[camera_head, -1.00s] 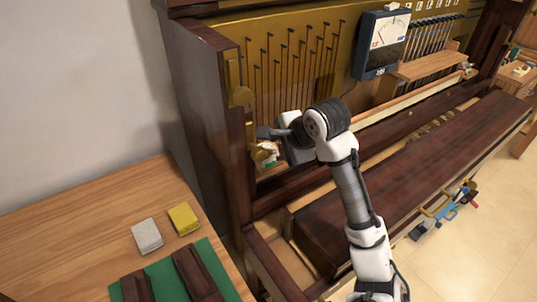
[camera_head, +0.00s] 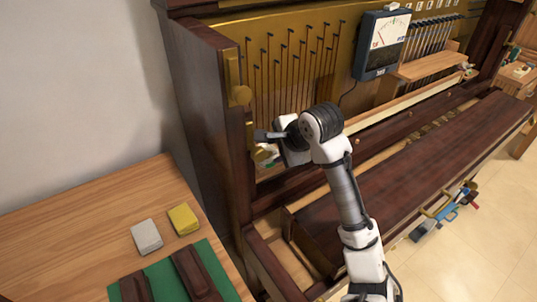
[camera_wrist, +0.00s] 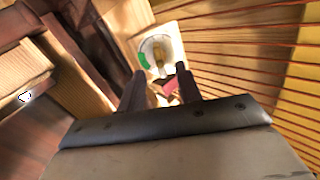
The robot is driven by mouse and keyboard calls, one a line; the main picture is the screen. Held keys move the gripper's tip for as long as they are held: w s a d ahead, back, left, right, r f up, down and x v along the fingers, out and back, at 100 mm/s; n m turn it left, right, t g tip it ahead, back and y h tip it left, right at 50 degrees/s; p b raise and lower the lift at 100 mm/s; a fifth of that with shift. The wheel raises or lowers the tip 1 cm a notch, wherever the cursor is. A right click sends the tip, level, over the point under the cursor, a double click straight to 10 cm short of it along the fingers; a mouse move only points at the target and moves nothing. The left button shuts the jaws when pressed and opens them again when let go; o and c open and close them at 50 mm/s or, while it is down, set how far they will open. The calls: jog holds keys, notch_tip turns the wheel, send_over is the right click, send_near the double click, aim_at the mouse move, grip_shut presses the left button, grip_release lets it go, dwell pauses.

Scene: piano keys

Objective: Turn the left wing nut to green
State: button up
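A white plate with a round dial (camera_wrist: 168,36) is ahead of my gripper in the wrist view. The dial has a green segment (camera_wrist: 144,62) at its left edge. A brass-coloured wing nut (camera_wrist: 159,56) stands at its middle, looking roughly upright in the picture. My gripper (camera_wrist: 161,76) is open, its two dark fingers apart on either side below the nut. I cannot tell whether they touch it. A pinkish-red patch shows between the fingers. In the head view, my gripper (camera_head: 262,134) is inside the left end of the piano and hides most of the plate.
Strings (camera_wrist: 250,60) run close on the right in the wrist view. The piano's dark left side post (camera_head: 232,150) stands just left of my gripper. A meter (camera_head: 382,45) hangs on the back. A wooden table (camera_head: 80,225) with yellow and grey blocks is at left.

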jog(key=shift+s+d+r+p, duration=0.2)
jog(key=shift+s+r+p, duration=0.25)
jog(key=shift+p, duration=0.3)
jog(key=shift+w, duration=0.1)
grip_shut()
dwell(0.3)
